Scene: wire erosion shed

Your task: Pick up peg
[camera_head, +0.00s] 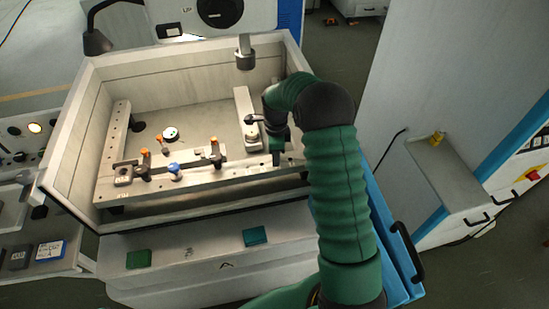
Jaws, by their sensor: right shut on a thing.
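My right arm reaches over the wire erosion tank (62,150) and bends down into it. My right gripper (274,152) is low at the right end of the front clamping rail (225,178), beside a grey bracket (243,105). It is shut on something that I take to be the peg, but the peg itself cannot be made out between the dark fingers. I cannot tell whether it touches the rail. My left gripper is not in view.
Clamps with orange knobs (145,153) and a blue knob (174,167) stand on the rail. A round white part (171,134) lies in the tank. A grey cabinet (445,180) stands at right.

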